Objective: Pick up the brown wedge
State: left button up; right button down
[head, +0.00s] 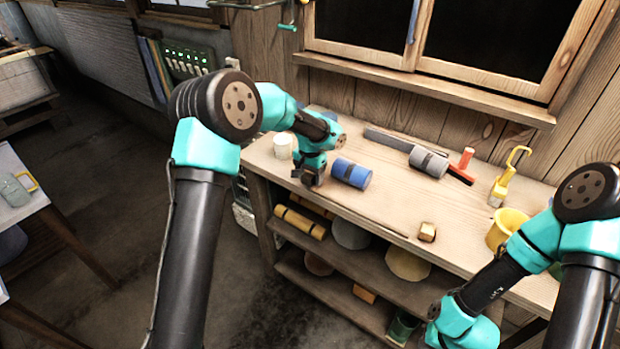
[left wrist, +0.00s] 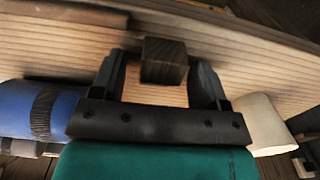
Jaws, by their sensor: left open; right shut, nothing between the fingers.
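A small dark brown block, seemingly the brown wedge (left wrist: 163,60), shows in the left wrist view between the two fingers of my left gripper (left wrist: 160,85). The fingers are open, one on each side of it, with gaps visible. In the head view my left gripper (head: 312,180) is low at the bench's front left edge, between a white cup and a blue cylinder, and hides most of the block there. Of my right arm only links show at the lower right; its gripper is out of view.
The blue cylinder (head: 351,173) lies right of my left gripper, the white cup (head: 283,146) left of it.

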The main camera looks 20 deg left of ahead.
aim_at(310, 174)
pick_arm(q)
jog(key=c, duration=1)
jog(key=shift+r, duration=0.15)
jog(key=shift+r, duration=1.5)
jog(key=shift+s+r, duration=0.2)
jog(key=shift+s, duration=0.05)
jog(key=s+d+r, duration=0.1)
jog(key=s+d, duration=0.3)
jog(key=s, duration=1.1)
jog(key=shift+d+r, duration=0.15)
jog(key=shift+d, duration=0.05)
